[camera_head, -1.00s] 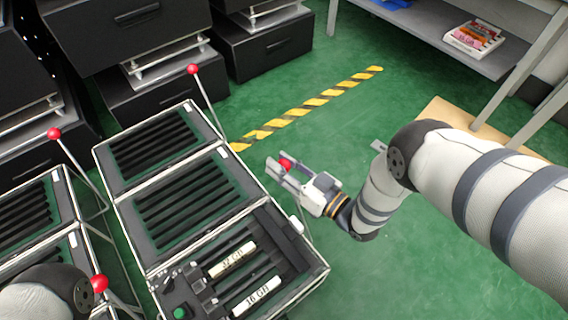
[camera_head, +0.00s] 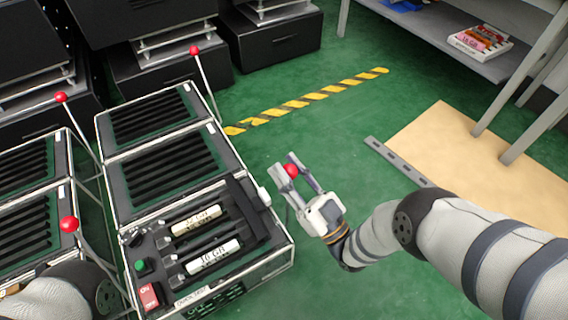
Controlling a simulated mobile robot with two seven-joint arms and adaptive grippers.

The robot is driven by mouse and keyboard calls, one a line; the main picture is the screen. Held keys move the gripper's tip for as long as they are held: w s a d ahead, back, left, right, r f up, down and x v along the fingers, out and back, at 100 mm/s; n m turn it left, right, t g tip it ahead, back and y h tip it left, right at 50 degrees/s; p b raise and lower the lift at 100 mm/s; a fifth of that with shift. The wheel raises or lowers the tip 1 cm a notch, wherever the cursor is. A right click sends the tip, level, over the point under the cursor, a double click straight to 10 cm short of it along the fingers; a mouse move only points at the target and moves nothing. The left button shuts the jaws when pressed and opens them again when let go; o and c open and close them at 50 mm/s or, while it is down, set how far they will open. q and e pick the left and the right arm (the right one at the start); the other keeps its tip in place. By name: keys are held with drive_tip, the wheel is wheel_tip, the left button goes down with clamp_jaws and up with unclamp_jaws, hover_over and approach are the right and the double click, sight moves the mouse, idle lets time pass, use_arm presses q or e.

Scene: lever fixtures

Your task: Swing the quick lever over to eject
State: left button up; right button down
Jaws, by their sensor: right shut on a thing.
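The near case (camera_head: 130,215) has a lever on its right side with a white pivot (camera_head: 264,196). The lever's red ball knob (camera_head: 291,170) sits between the fingers of my right gripper (camera_head: 297,168), which is shut on it. Most of the lever's shaft is hidden or too thin to make out. The case has two white labelled sticks (camera_head: 196,220) in its near bay, a green button (camera_head: 141,265) and a red switch (camera_head: 150,295). My left arm shows at the bottom left; its gripper is out of view.
Other red-knobbed levers stand at the left (camera_head: 69,224), the far left (camera_head: 61,97) and the back (camera_head: 194,50). A second case (camera_head: 30,205) is at the left. A wooden board (camera_head: 440,150) and a shelf (camera_head: 450,45) lie right.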

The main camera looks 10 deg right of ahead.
drive_tip(key=s, duration=0.1)
drive_tip(key=s+d+y, duration=0.1)
drive_tip(key=shift+s+d+f+t, duration=0.1)
drive_tip(key=shift+s+t, duration=0.25)
drive_tip(key=shift+t, duration=0.05)
drive_tip(key=shift+s+d+f+n+y+p, duration=0.1)
drive_tip(key=shift+s+d+n+y+p, duration=0.1)
drive_tip(key=shift+s, duration=0.2)
drive_tip(key=shift+s+d+f+n+y+p, duration=0.1)
drive_tip(key=shift+s+n+y+p, duration=0.1)
drive_tip(key=shift+s, duration=0.3)
drive_tip(key=c, duration=1.2)
unclamp_jaws()
